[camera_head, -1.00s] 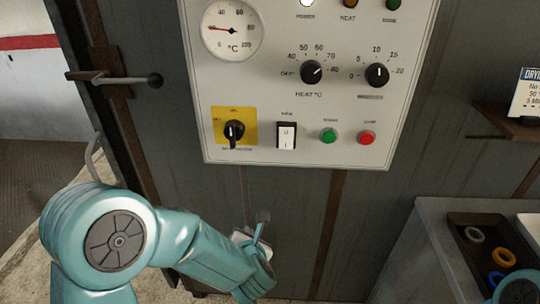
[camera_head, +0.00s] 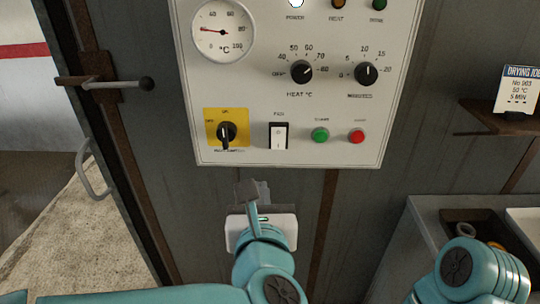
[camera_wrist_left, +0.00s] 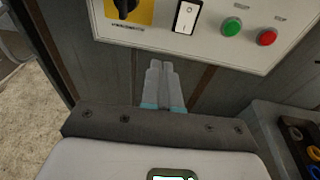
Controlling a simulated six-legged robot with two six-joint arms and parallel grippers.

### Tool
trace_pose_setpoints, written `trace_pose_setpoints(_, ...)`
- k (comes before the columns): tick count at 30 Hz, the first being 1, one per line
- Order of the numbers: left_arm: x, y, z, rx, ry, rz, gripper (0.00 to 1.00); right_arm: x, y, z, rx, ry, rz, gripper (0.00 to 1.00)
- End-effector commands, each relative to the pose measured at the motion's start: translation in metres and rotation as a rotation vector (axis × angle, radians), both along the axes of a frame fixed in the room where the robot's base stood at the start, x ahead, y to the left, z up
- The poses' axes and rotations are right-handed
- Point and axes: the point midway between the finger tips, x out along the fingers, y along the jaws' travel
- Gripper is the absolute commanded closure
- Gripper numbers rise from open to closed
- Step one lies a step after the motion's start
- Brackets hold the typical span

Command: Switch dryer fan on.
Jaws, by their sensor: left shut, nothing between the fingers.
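The fan switch (camera_head: 278,136) is a white rocker in a black frame, low on the dryer's control panel (camera_head: 345,110). It also shows in the left wrist view (camera_wrist_left: 186,17), near the top. My left gripper (camera_head: 252,190) is shut and empty, just below the panel's bottom edge and a little left of the switch. In the left wrist view its fingers (camera_wrist_left: 160,75) lie together and point up toward the panel, apart from the switch. My right arm shows at the lower right, but its gripper is out of view.
Left of the switch is a black rotary switch (camera_head: 227,134) on a yellow plate. To its right are a green button (camera_head: 320,135) and a red button (camera_head: 356,137). Two black dials (camera_head: 302,72) sit above. A door handle (camera_head: 118,83) juts out at left.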

Motion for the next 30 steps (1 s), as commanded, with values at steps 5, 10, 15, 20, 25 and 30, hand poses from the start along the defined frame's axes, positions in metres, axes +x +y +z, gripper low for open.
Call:
trace_pose_setpoints(5,-0.017,-0.023,0.016,-0.017,-0.037,-0.066,1.00,0.000,0.000,-0.002,0.000,0.000,0.000,0.32)
trace_pose_setpoints(10,-0.021,-0.029,0.018,-0.016,-0.042,-0.081,1.00,0.000,0.000,-0.002,0.000,0.000,0.000,0.32)
trace_pose_setpoints(15,-0.020,-0.028,0.017,-0.016,-0.041,-0.078,1.00,0.000,0.000,-0.002,0.000,0.000,0.000,0.32)
trace_pose_setpoints(20,-0.014,-0.027,0.017,-0.014,-0.039,-0.074,1.00,0.000,0.000,0.001,0.000,0.000,0.000,0.32)
trace_pose_setpoints(25,0.014,-0.026,0.015,-0.014,-0.037,-0.070,1.00,0.000,0.000,0.010,0.000,0.000,0.000,0.32)
trace_pose_setpoints(30,0.051,-0.026,0.011,-0.013,-0.037,-0.070,1.00,0.000,0.000,0.022,0.000,0.000,0.000,0.32)
